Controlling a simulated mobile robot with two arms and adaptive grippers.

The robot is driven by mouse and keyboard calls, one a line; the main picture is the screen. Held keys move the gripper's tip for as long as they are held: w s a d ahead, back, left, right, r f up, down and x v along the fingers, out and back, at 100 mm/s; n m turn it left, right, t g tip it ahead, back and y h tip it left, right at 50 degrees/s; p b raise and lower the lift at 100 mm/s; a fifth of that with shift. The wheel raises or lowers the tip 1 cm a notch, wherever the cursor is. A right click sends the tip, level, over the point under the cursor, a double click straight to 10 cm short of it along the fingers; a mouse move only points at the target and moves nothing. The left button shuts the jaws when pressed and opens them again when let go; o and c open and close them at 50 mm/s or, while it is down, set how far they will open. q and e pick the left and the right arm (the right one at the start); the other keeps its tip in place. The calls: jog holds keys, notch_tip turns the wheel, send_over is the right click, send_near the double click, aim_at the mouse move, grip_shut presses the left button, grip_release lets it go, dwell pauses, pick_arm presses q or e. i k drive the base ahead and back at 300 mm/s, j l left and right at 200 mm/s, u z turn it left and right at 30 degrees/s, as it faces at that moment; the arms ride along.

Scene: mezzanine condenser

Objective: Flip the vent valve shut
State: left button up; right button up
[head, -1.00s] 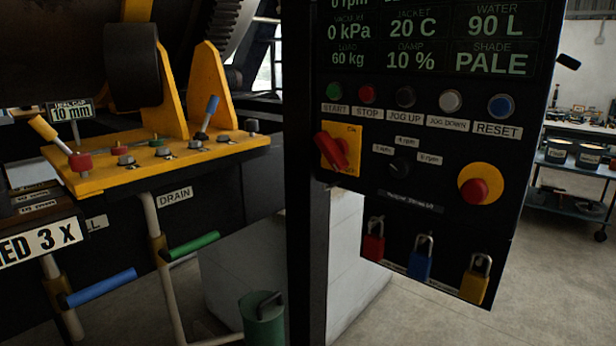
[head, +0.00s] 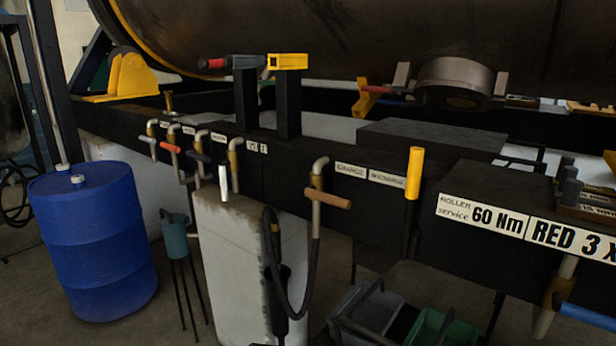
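Several pipe valves with coloured handles line the front of a black beam (head: 330,215) in the head view. They include a red handle (head: 169,147), a white handle (head: 223,182), a brown handle (head: 328,198) and a blue handle (head: 588,316) at the right edge. Neither of my grippers is in view.
A blue drum (head: 92,245) stands on the floor at left. A large dark cylinder (head: 340,40) lies above the beam. A black hose (head: 290,290) hangs below the brown handle. A grey bin (head: 365,312) and a green bin (head: 445,328) sit on the floor at lower right.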

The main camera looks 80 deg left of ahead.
aim_at(222, 164)
jog(key=u, duration=3.2)
jog(key=i+j, duration=0.3)
jog(key=j, duration=0.15)
jog(key=i+j, duration=0.35)
jog(key=j, duration=0.15)
jog(key=i+j, duration=0.3)
jog(key=j, duration=0.15)
jog(key=i+j, duration=0.3)
jog(key=j, duration=0.2)
jog(key=i+j+z, duration=0.1)
jog(key=i+j, duration=0.25)
jog(key=k+j, duration=0.05)
jog(key=j, duration=0.05)
